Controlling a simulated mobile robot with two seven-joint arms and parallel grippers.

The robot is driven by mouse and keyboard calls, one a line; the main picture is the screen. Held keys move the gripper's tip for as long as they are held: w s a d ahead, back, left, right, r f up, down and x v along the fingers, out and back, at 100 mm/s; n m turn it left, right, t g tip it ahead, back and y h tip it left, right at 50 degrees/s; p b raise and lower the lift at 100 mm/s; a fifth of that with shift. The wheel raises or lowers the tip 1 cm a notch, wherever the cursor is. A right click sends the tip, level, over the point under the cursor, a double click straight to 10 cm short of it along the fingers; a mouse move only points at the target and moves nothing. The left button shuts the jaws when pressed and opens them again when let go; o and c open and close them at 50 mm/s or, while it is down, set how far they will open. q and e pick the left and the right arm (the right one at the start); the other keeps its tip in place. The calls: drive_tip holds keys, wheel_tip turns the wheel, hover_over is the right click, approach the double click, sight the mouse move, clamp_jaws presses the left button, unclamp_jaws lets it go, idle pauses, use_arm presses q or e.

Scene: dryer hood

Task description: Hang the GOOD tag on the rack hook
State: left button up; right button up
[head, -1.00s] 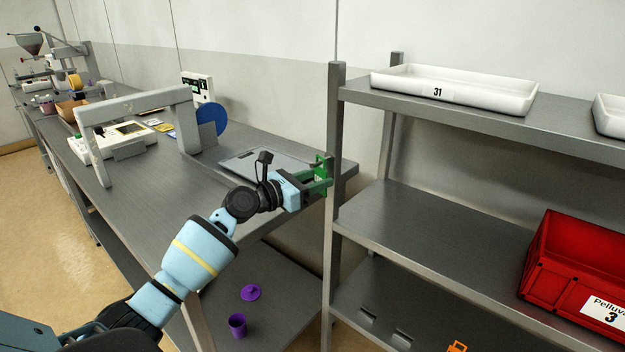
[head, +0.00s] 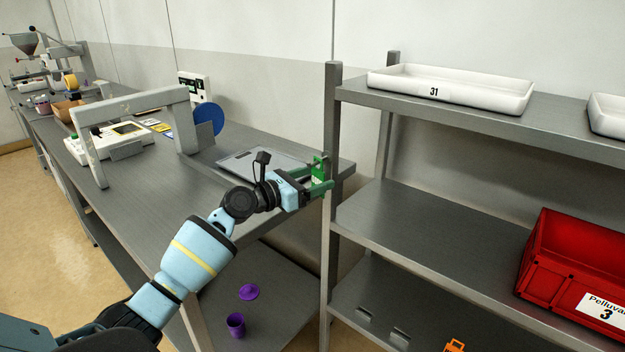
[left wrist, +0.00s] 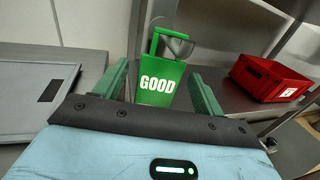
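The green GOOD tag (head: 319,167) is upright at the rack post (head: 332,130), and its white lettering faces the left wrist view (left wrist: 160,84). Its top loop is at a grey rounded hook (left wrist: 178,46) and appears to hang on it, though the exact contact is hard to see. My left gripper (head: 319,178) is open, with its green fingers on either side of the tag. The left wrist view shows gaps between the tag and both fingers. My right gripper is not in view.
The grey shelf rack holds a white tray (head: 450,88) marked 31 and a red crate (head: 575,265). A steel workbench (head: 150,200) stands to the left, with a flat grey plate (head: 258,160) near the gripper. Purple items (head: 236,325) sit on its lower shelf.

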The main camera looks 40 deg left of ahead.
use_arm(q)
drive_tip(key=v, duration=0.7)
drive_tip(key=shift+s+a, duration=0.15)
drive_tip(key=shift+s, duration=0.25)
idle(0.4)
